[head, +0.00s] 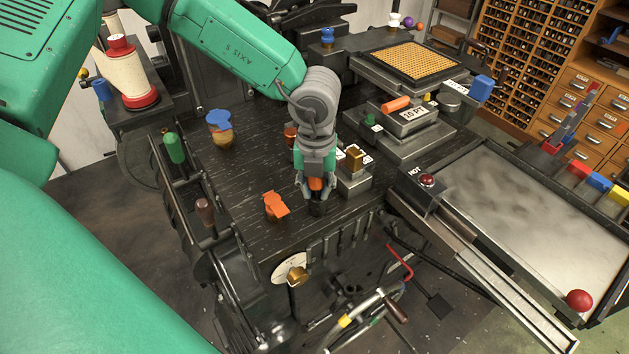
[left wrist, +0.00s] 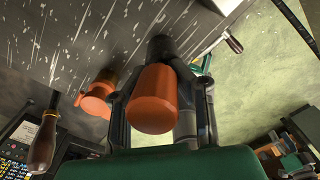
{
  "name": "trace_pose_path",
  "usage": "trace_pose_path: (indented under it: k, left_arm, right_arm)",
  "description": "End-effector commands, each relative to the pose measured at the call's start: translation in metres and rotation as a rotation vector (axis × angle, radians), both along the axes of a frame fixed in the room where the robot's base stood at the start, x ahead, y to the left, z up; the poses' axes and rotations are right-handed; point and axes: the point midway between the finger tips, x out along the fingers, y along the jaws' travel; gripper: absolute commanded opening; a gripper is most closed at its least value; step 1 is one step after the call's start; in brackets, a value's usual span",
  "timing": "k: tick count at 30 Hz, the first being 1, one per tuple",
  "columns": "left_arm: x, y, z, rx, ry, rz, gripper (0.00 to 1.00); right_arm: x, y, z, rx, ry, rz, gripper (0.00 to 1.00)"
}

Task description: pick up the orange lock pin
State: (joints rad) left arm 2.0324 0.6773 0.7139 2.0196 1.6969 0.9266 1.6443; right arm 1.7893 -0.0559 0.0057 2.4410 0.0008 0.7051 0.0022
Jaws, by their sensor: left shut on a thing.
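My left gripper (head: 316,192) points down over the front edge of the dark machine top. It is shut on the orange lock pin (head: 316,184), with its fingers on either side of it. In the left wrist view the pin's orange cylindrical head (left wrist: 153,100) sits between the fingers of my left gripper (left wrist: 158,112). A dark round part (head: 318,208) is directly below the pin; I cannot tell whether the pin is still seated in it. My right gripper is not in view.
An orange knob (head: 275,205) stands just left of the gripper, and a small block with a brass top (head: 354,160) is close on its right. A blue-topped knob (head: 219,122) is farther back left. A red button (head: 427,180) and metal tray (head: 530,210) lie right.

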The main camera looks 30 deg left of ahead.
Motion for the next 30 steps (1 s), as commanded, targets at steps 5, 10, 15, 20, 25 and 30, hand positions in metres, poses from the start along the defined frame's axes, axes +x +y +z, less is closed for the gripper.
trace_pose_path:
  k: [5,10,15,20,25,30]
  left_arm:
    - [0.005,0.005,-0.001,0.012,-0.008,0.007,0.0]
    - [0.005,0.006,0.003,0.006,-0.011,0.006,0.0]
    - [0.005,0.006,0.03,0.005,-0.017,0.005,0.0]
    - [0.004,0.006,0.064,0.007,-0.014,0.006,0.0]
    - [0.002,0.004,0.09,0.008,-0.009,0.005,0.0]
    - [0.0,0.004,0.1,0.008,-0.006,0.005,0.0]
  right_arm:
    - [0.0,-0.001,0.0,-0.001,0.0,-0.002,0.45]
    - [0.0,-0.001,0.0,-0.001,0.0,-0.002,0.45]
    - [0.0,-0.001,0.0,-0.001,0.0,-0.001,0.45]
    - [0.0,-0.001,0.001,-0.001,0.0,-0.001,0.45]
    - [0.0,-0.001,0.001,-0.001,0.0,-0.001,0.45]
    - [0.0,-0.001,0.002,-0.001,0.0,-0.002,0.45]
